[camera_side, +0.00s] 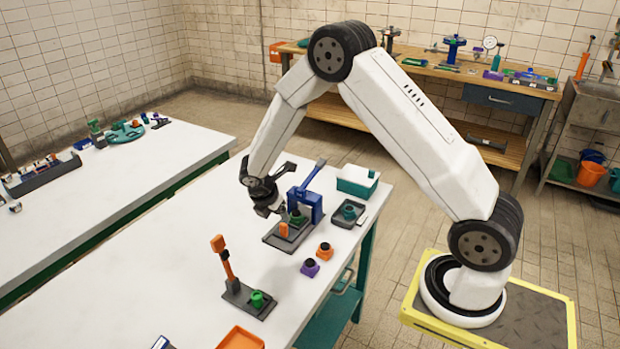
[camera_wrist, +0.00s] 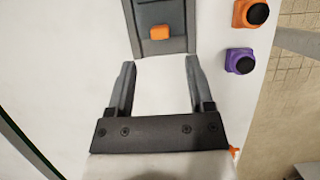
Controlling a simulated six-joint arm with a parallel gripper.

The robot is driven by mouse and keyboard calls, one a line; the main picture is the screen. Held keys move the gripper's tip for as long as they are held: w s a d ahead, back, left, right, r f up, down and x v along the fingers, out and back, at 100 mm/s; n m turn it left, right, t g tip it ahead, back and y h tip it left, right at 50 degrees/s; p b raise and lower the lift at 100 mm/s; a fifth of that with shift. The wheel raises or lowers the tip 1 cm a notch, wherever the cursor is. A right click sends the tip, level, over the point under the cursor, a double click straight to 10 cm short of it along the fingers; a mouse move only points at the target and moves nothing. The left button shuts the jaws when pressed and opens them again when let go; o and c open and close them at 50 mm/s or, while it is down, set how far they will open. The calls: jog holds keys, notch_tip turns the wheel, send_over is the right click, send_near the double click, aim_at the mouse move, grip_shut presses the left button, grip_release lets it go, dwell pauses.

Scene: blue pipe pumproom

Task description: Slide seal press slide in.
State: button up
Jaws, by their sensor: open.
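The seal press (camera_side: 311,203) is a blue frame with a raised lever, standing on a dark grey base (camera_side: 279,241) near the table's right side. An orange block (camera_side: 283,229), apparently the slide's handle, stands on the base beside a green part (camera_side: 296,217). In the wrist view the orange block (camera_wrist: 159,32) sits on a grey plate between rails (camera_wrist: 137,40), beyond my fingertips. My gripper (camera_wrist: 158,66) is open and empty, its fingers pointing towards the plate's near end. In the side view my gripper (camera_side: 270,209) is left of the press. Contact cannot be told.
An orange button box (camera_side: 324,250) and a purple one (camera_side: 310,267) stand near the press. A grey tray (camera_side: 348,213) and a teal-and-white box (camera_side: 357,181) lie behind. An orange-handled lever stand (camera_side: 227,265) is nearer the front. White tabletop left of the press is clear.

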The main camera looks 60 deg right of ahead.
aim_at(283, 225)
jog(key=shift+f, duration=0.1)
jog(key=shift+x, duration=3.8)
jog(key=shift+d, duration=0.1)
grip_shut()
